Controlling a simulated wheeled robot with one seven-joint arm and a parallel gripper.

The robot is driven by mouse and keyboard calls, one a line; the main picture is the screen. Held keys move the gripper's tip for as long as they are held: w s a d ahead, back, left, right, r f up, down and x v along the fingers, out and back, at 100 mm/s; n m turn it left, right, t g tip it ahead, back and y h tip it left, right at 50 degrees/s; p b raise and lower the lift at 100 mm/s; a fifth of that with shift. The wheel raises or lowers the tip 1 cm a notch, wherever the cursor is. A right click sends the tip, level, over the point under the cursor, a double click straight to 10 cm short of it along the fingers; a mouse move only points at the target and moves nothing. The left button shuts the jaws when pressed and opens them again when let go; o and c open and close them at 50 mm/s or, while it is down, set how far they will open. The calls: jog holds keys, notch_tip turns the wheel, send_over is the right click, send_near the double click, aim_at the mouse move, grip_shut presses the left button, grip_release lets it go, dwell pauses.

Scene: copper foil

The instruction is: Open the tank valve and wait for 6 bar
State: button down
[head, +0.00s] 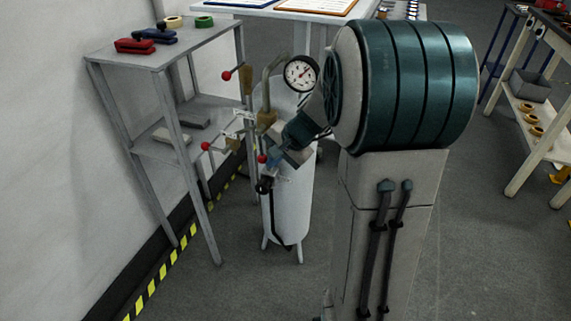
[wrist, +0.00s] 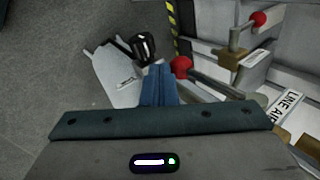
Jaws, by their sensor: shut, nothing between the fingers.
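The white tank (head: 288,205) stands upright on short legs, with a round pressure gauge (head: 300,73) above it. The gauge's dial is too small for me to read a pressure. My gripper (wrist: 158,72) is shut and empty. Its fingertips are close beside a red ball knob (wrist: 181,67) on a lever; I cannot tell whether they touch. The same knob shows in the head view (head: 262,158), at the tank's front. Whether this valve is open is unclear. A black fitting (wrist: 145,45) lies just beyond the fingertips. My arm partly covers the tank's top.
Two more red-knobbed levers (head: 227,75) (head: 205,146) are left of the tank, near brass fittings. A "LINE AIR" label (wrist: 288,105) is at right in the wrist view. A grey shelf table (head: 125,60) stands left. Open floor (head: 245,290) lies in front.

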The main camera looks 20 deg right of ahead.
dwell(0.4)
jog(key=s+d+r+p, duration=0.2)
jog(key=s+d+r, duration=0.4)
jog(key=s+r, duration=0.2)
jog(key=s+a+r+n+h+p, duration=0.1)
jog(key=s+a+r+n+p, duration=0.2)
jog(key=s+r+p, duration=0.2)
jog(key=s+a+r+n+g+h+p, duration=0.1)
jog(key=s+a+r+n+p, duration=0.2)
jog(key=r+p, duration=0.6)
jog(key=s+a+r+n+g+h+p, duration=0.1)
jog(key=s+a+r+n+h+p, duration=0.1)
jog(key=s+a+r+n+p, duration=0.2)
notch_tip(320, 180, up, 4)
jog(key=s+p, duration=0.2)
jog(key=p, duration=0.2)
jog(key=shift+s+a+f+p, duration=0.15)
jog(key=shift+s+f+p, duration=0.1)
jog(key=shift+s+p, duration=0.15)
